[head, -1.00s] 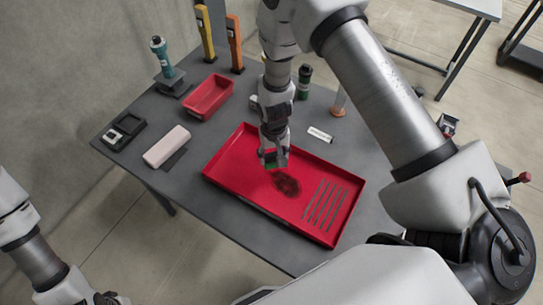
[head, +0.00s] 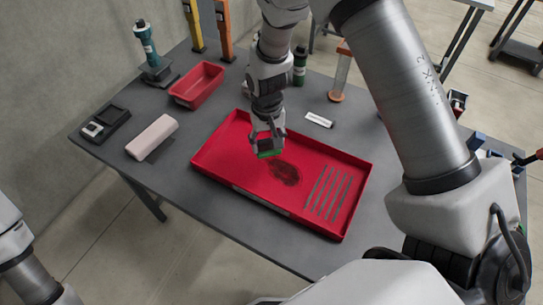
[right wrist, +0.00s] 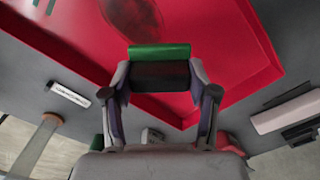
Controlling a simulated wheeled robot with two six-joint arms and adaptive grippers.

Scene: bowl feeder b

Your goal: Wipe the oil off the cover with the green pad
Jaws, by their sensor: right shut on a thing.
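The red cover (head: 222,160) lies on the grey table like a shallow tray with raised edges and several slots at its right end. A dark oil patch (head: 285,173) is on its middle; it also shows in the right wrist view (right wrist: 133,16). My right gripper (head: 267,148) is shut on the green pad (head: 268,154), over the cover just left of the oil patch. In the right wrist view the green pad (right wrist: 160,52) sits between the fingers. I cannot tell whether the pad touches the cover. My left gripper is out of view.
A red bin (head: 198,86), a pale pink block (head: 152,137) and a black device (head: 106,124) stand left of the cover. A teal tool (head: 147,45) and yellow and orange tools stand behind. A white label (head: 318,120) lies behind the cover.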

